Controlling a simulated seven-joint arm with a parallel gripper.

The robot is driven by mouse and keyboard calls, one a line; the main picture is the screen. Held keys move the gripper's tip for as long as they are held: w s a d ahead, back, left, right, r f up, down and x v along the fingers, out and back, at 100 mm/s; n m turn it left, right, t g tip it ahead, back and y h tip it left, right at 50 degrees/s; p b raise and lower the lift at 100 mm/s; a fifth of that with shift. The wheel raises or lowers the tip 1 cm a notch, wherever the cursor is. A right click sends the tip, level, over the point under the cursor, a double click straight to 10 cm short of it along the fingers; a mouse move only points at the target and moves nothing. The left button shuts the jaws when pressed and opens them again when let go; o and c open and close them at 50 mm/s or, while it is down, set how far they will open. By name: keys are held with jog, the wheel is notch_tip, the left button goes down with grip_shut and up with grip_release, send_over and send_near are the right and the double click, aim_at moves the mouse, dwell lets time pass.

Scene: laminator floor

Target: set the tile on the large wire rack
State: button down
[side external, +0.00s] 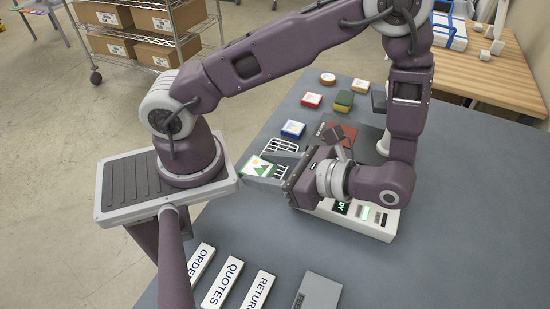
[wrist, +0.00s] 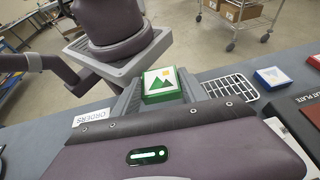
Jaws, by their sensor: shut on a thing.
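The tile (side external: 259,166) has a white face with a green mountain picture and a yellow sun, and green sides. My gripper (side external: 265,172) is shut on it, with grey fingers on either side. In the wrist view the tile (wrist: 161,84) sits between the fingers, picture showing. A white wire rack (side external: 281,145) lies on the table just beyond the tile. It also shows in the wrist view (wrist: 231,87), to the right of the tile.
A white device (side external: 382,234) with a lit green display stands under my wrist. Blue (side external: 293,129), red (side external: 311,100) and green-yellow (side external: 343,100) blocks stand farther back. A dark red plate (side external: 338,134) lies nearby. Label blocks (side external: 221,283) line the front edge.

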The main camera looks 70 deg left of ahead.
jog(key=w+a+r+m+t+y, duration=0.1)
jog(key=w+a+m+t+y, duration=0.15)
jog(key=a+m+t, duration=0.45)
jog(key=m+t, duration=0.5)
jog(key=t, duration=0.2)
send_over(280, 149)
jog(key=s+d, duration=0.1)
jog(key=d, duration=0.1)
jog(key=shift+h, duration=0.25)
notch_tip(280, 149, down, 10)
jog(key=shift+d+r, duration=0.1)
jog(key=c, duration=0.6)
grip_release()
jog(key=shift+f, duration=0.2)
